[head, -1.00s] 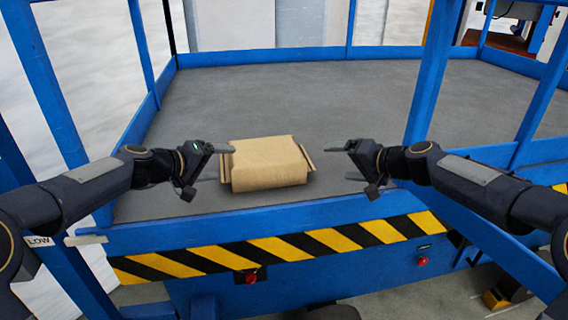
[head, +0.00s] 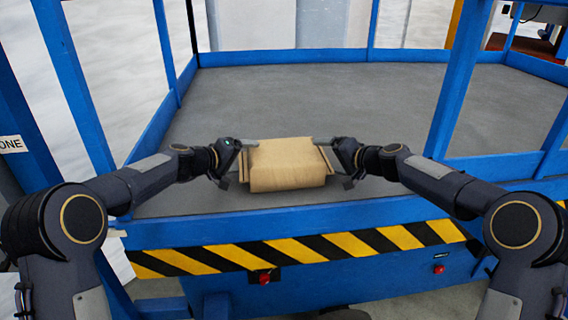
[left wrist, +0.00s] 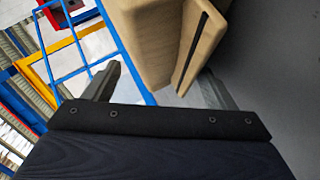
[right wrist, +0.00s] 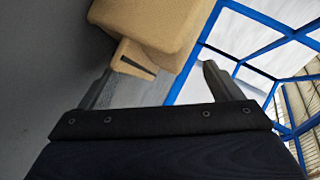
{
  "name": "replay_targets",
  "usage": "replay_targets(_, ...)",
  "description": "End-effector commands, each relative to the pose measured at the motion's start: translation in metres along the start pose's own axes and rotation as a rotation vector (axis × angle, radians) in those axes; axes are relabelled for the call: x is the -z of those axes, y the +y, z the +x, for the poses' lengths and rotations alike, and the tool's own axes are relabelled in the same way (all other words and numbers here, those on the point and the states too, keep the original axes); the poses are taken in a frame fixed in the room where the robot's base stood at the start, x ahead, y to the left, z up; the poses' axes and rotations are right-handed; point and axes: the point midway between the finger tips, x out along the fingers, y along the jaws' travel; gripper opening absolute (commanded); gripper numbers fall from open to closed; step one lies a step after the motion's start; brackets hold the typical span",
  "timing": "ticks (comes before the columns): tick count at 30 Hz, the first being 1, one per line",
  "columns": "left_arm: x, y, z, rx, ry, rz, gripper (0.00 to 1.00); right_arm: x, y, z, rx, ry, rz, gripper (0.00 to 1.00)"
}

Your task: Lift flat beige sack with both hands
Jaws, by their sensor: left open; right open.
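The flat beige sack (head: 287,165) lies on the grey platform floor, just behind the front blue rail. A flap sticks out on each of its short sides. My left gripper (head: 243,161) is open at the sack's left side. In the left wrist view, the sack (left wrist: 155,35) and its flap (left wrist: 203,42) stand ahead of the open jaws (left wrist: 158,90). My right gripper (head: 327,158) is open at the right side. In the right wrist view, the sack (right wrist: 150,22) and its flap (right wrist: 134,60) lie ahead of the open jaws (right wrist: 155,85). I cannot tell whether either gripper touches the sack.
A blue front rail (head: 200,233) with yellow and black stripes runs between me and the platform. Blue posts (head: 459,85) rise on both sides. The grey platform floor (head: 330,95) behind the sack is clear.

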Motion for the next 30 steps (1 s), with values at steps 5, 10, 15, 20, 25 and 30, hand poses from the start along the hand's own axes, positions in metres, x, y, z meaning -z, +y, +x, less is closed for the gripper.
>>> replay_targets(5,0.0,0.0,0.019,0.0,0.0,0.0,0.78,0.0,0.0,0.019,0.001,-0.001,0.001,0.86)
replay_targets(10,0.0,0.001,0.023,-0.001,0.001,0.0,0.78,0.001,0.0,0.024,0.0,0.001,0.0,0.86)
replay_targets(15,0.0,0.0,0.023,-0.001,0.001,-0.001,0.78,0.001,0.0,0.023,0.0,0.001,0.001,0.86)
replay_targets(20,0.0,0.0,0.023,0.0,0.001,-0.001,0.63,0.0,0.0,0.023,0.0,0.001,0.0,0.7)
replay_targets(25,0.0,0.0,0.023,0.0,0.0,0.0,0.4,0.0,0.0,0.023,0.0,0.001,0.0,0.48)
replay_targets(30,0.0,0.0,0.023,0.0,0.0,0.0,0.18,0.0,0.0,0.023,0.0,0.0,0.0,0.26)
